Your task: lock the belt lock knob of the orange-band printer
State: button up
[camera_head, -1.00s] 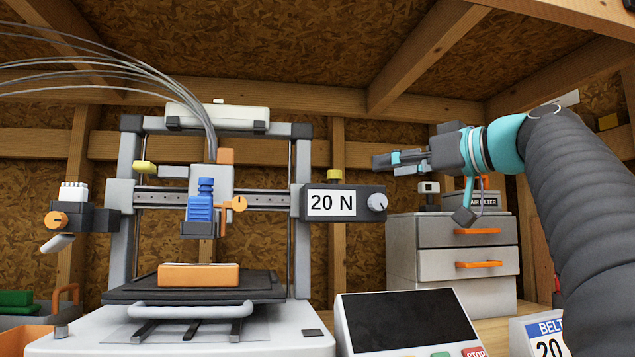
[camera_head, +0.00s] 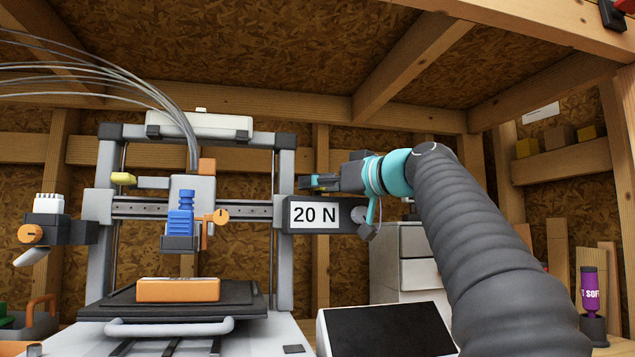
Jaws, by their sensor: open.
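The printer (camera_head: 104,232) stands at the left, with a grey frame and orange parts. A dark box with a white "20 N" label (camera_head: 315,214) is fixed to the right end of its rail. A round grey knob (camera_head: 357,214) on the box's right end is partly covered by my gripper. My gripper (camera_head: 310,182) is open, reaching in from the right just above the box's top edge in the picture. Its fingers point left. Whether they touch anything cannot be told. The yellow piece on top of the box is hidden behind my gripper.
An orange lever (camera_head: 216,216) sits on the print head, and an orange block (camera_head: 178,289) lies on the bed. A dark screen (camera_head: 388,329) stands in front at the right. Grey drawers (camera_head: 410,257) stand behind my arm. A purple bottle (camera_head: 590,290) is far right.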

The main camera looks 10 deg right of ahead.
jog(key=shift+w+a, duration=0.25)
jog(key=shift+w, duration=0.05)
jog(key=shift+c, duration=0.3)
grip_shut()
